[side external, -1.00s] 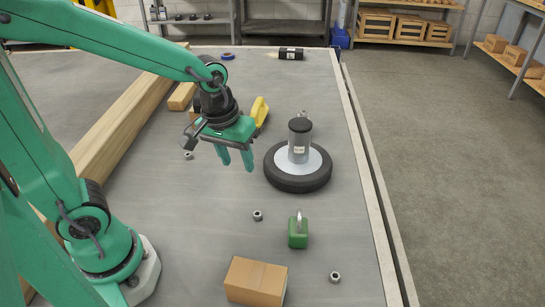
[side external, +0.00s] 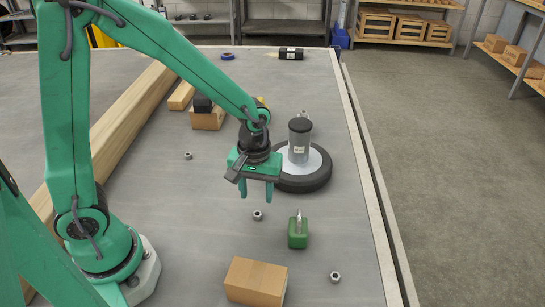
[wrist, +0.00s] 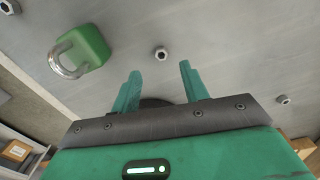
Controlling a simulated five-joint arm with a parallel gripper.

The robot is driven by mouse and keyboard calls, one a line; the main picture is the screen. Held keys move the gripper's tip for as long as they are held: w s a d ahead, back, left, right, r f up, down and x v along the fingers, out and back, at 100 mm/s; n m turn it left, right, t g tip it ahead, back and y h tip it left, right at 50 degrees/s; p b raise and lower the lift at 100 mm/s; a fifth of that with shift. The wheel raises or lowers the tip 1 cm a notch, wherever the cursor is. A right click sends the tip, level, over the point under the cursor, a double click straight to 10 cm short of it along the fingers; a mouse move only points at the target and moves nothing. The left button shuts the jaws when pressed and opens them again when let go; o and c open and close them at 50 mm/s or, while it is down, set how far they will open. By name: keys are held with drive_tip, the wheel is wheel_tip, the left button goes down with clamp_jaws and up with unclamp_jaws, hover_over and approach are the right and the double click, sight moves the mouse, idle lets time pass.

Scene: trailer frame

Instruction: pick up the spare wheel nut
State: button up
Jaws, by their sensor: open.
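Several metal nuts lie loose on the grey deck, and I cannot tell which is the spare wheel nut. One nut (side external: 257,215) lies just in front of my gripper (side external: 256,196); it shows in the wrist view (wrist: 161,53) ahead of the gap between the fingers. Another nut (side external: 335,277) is at the front right, and a third (side external: 188,155) lies to the left, farther back. My gripper is open and empty, pointing down above the deck, its fingers also in the wrist view (wrist: 158,88). It touches no nut.
A green padlock (side external: 298,234) stands right of the nearest nut. A wheel (side external: 310,182) with a grey cylinder (side external: 299,146) on it is behind the gripper. A cardboard box (side external: 256,281) is in front. A long timber beam (side external: 125,130) lies left.

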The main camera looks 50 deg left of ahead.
sight(257, 213)
drive_tip(key=shift+f, duration=0.85)
drive_tip(key=shift+f, duration=0.1)
drive_tip(key=shift+w+a+f, duration=0.1)
drive_tip(key=shift+a+f, duration=0.05)
drive_tip(key=shift+f, duration=2.3)
clamp_jaws()
